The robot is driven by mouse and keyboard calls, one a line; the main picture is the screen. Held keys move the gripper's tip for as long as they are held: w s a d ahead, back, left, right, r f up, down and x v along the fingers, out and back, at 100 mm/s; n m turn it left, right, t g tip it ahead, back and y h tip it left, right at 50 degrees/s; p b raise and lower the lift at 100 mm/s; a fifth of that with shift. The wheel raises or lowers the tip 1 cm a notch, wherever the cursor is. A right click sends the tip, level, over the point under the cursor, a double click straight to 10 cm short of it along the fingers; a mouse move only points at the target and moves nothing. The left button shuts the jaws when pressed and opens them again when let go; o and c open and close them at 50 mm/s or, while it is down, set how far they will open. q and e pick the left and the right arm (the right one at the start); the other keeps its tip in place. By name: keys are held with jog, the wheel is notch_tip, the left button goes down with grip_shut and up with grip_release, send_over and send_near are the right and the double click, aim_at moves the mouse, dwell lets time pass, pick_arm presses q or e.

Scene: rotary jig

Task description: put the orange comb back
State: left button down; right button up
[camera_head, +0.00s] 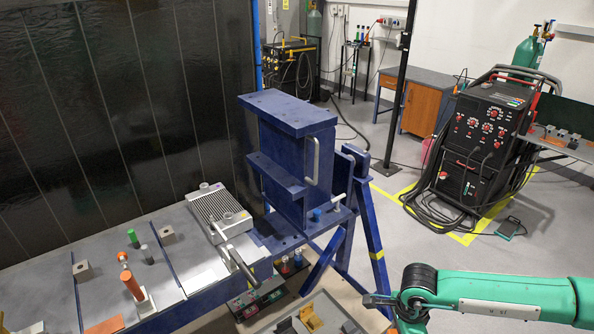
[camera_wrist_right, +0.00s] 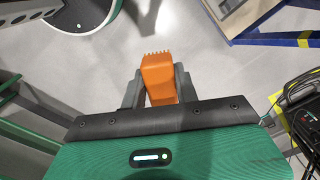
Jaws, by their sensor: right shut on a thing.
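The orange comb (camera_wrist_right: 158,78), a small block with a toothed far end, is held in my right gripper (camera_wrist_right: 157,88). The jaws are shut on its two sides, and its teeth point away from the wrist. In the head view my right gripper (camera_head: 376,300) is low at the right of centre, in front of the blue jig stand and above the floor side. My left gripper is in neither view.
A blue rotary jig (camera_head: 295,150) stands at the centre. A grey bench (camera_head: 110,265) runs left from it, with a finned metal part (camera_head: 217,212), an orange-handled tool (camera_head: 132,285) and small blocks. A tray (camera_head: 320,308) holding yellow and dark pieces lies below. A welding machine (camera_head: 480,140) stands at the right.

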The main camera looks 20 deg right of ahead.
jog(key=w+a+r+n+b, duration=0.1)
jog(key=w+a+r+n, duration=0.2)
jog(key=a+n, duration=0.4)
jog(key=w+a+r+n+b, duration=0.2)
jog(key=w+a+r+n, duration=0.2)
jog(key=n, duration=1)
jog(key=a+r, duration=0.2)
jog(key=a, duration=0.2)
